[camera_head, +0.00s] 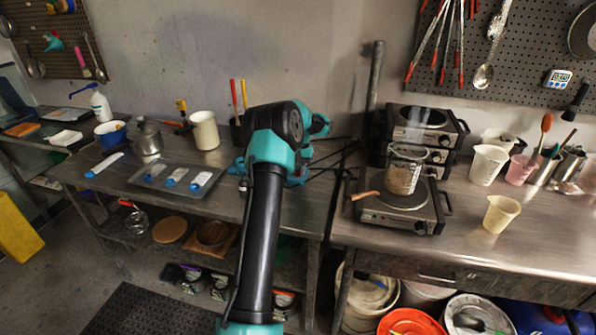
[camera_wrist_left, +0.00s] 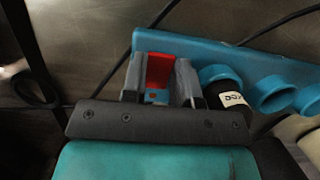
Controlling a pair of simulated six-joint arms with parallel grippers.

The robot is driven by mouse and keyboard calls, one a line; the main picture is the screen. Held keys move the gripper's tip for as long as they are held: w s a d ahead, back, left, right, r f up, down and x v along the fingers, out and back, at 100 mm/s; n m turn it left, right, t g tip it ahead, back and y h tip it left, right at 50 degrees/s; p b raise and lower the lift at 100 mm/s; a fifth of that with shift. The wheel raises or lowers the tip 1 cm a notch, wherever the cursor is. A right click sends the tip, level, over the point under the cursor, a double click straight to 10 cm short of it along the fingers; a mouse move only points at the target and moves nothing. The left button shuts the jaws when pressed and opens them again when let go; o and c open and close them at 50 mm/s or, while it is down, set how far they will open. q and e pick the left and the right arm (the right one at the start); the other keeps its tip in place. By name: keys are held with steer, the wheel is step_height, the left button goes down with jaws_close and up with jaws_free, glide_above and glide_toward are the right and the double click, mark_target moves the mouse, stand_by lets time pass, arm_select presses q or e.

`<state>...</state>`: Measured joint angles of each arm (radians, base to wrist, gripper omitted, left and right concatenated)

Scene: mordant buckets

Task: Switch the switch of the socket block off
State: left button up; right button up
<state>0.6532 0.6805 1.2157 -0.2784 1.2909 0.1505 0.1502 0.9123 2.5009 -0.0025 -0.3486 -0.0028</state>
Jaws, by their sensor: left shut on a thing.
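The blue socket block (camera_wrist_left: 235,62) runs across the left wrist view, with round sockets on its right part. A black plug with a white label (camera_wrist_left: 230,92) sits in one socket. The red switch (camera_wrist_left: 160,68) is at the block's left end. My left gripper (camera_wrist_left: 159,84) has its two grey fingers on either side of the switch, shut on it. Which way the switch is tipped is hard to tell. In the head view my left arm and wrist hide the fingertips and most of the block. My right gripper is not in view.
Dark cables cross the bench near the block. A cream mug (camera_head: 204,131) and a dark tray (camera_head: 150,186) with blue-tipped items lie left of my arm. A hot plate (camera_head: 397,219) holding a glass beaker (camera_head: 405,170) stands to the right, beside a cream cup (camera_head: 500,214).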

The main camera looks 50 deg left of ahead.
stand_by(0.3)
arm_select(q)
steer(key=o, duration=0.9)
steer(key=v, duration=1.7)
steer(key=shift+w+a+r, duration=0.1)
steer(key=shift+r, duration=0.1)
